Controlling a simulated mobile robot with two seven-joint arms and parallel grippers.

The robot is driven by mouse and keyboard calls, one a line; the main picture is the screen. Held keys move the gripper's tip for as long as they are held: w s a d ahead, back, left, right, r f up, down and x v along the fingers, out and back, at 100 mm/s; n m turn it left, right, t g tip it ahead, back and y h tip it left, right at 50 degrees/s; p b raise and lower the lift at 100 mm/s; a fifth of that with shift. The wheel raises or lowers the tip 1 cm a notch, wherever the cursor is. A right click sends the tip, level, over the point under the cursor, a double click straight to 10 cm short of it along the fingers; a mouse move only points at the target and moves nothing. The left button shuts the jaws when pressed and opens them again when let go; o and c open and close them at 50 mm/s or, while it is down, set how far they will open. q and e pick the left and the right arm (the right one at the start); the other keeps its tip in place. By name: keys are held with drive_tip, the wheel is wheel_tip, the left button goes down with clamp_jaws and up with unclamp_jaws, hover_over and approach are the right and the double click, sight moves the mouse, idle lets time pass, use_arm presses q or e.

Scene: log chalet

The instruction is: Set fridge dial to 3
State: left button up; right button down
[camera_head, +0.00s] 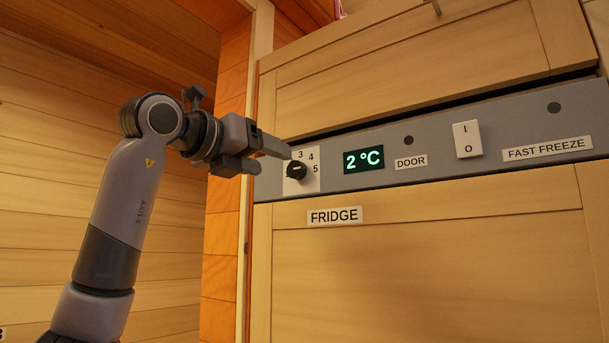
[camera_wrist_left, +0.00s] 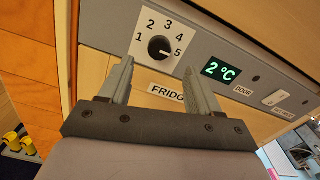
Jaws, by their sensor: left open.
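The fridge dial is a round black knob (camera_head: 296,170) on a white plate, at the left end of the grey control panel. It also shows in the left wrist view (camera_wrist_left: 160,48), with 1 to 5 printed around it. Its pale pointer mark appears to face the 5. My left gripper (camera_head: 272,160) is at the dial's left in the head view, partly covering the plate. In the left wrist view its two fingers (camera_wrist_left: 158,67) are spread apart, just below the knob in the picture, with nothing between them. I cannot tell whether they touch the panel. My right gripper is not in view.
A green display (camera_head: 363,160) reads 2 °C. Right of it on the panel (camera_head: 335,132) are a DOOR label (camera_head: 411,162), a white rocker switch (camera_head: 467,139) and a FAST FREEZE label (camera_head: 547,149). A wooden FRIDGE door (camera_head: 430,265) lies below.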

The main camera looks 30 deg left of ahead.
sight(293, 167)
use_arm(q)
drive_tip(key=shift+w+d+p, duration=0.2)
drive_tip(key=shift+w+p, duration=0.75)
drive_tip(key=shift+w, duration=2.5)
drive_tip(key=c, duration=1)
